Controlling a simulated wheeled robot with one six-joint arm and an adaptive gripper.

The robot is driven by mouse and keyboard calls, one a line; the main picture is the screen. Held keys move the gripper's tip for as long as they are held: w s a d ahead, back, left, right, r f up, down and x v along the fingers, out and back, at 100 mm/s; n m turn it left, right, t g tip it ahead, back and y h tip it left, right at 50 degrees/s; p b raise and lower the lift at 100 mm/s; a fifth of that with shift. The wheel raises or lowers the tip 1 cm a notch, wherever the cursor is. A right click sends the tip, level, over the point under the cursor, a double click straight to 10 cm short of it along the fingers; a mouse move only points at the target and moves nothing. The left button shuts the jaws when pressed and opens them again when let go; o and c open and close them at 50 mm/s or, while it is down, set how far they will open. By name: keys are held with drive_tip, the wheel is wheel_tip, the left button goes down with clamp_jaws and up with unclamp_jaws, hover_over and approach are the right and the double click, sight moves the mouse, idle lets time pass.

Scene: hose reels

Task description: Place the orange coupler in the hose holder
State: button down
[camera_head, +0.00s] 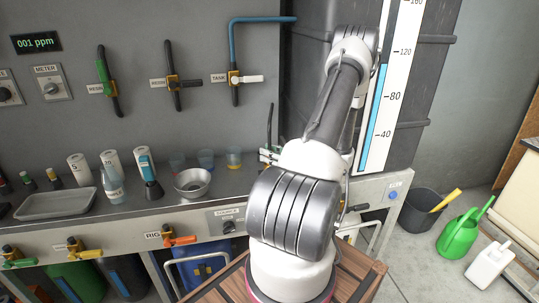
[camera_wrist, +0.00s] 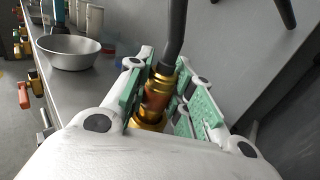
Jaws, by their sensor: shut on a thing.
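In the wrist view, the coupler (camera_wrist: 157,92), orange-brown and brass, is on the end of a dark hose (camera_wrist: 174,35). It sits between the green pads of my gripper (camera_wrist: 165,88), which is shut on it. A gold collar (camera_wrist: 150,122) shows at its lower end; I cannot tell if this is part of the coupler or of a holder. In the head view my gripper (camera_head: 268,152) is mostly hidden behind my arm, at the back of the counter, with the dark hose rising from it. I cannot clearly make out the hose holder.
A metal bowl (camera_head: 192,182), several cups and bottles, and a grey tray (camera_head: 57,203) stand on the counter (camera_head: 130,212) to the left. Hoses hang on the wall above, including one labelled TANK (camera_head: 234,88). A large dark tank (camera_head: 308,75) stands at right.

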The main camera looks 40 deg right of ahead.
drive_tip(key=shift+f, duration=0.2)
drive_tip(key=c, duration=1.3)
unclamp_jaws()
drive_tip(key=shift+o, duration=0.2)
